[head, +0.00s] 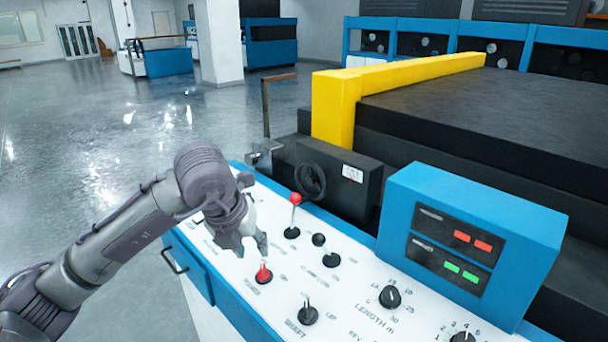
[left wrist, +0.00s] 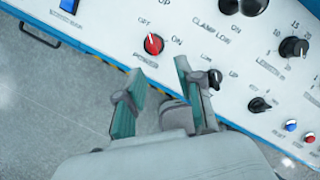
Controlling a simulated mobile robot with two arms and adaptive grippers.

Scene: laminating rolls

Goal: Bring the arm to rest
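My left arm (head: 125,240) reaches in from the left, over the near-left end of the white control panel (head: 222,262). My left gripper (head: 254,248) points down just above the red power knob (head: 263,274). In the left wrist view the gripper (left wrist: 158,82) has its two fingers spread apart with nothing between them. The red power knob (left wrist: 153,44) shows beyond the fingertips, between the printed OFF and ON labels. The gripper looks apart from the knob. My right gripper is in neither view.
A red-topped lever (head: 295,205), a black-topped lever (head: 319,245) and black knobs, including the length knob (head: 389,297), stand on the panel. A blue display box (head: 475,240) rises at the right. A handwheel (head: 310,181) and yellow beam (head: 335,108) lie behind. Open floor (head: 80,150) is at left.

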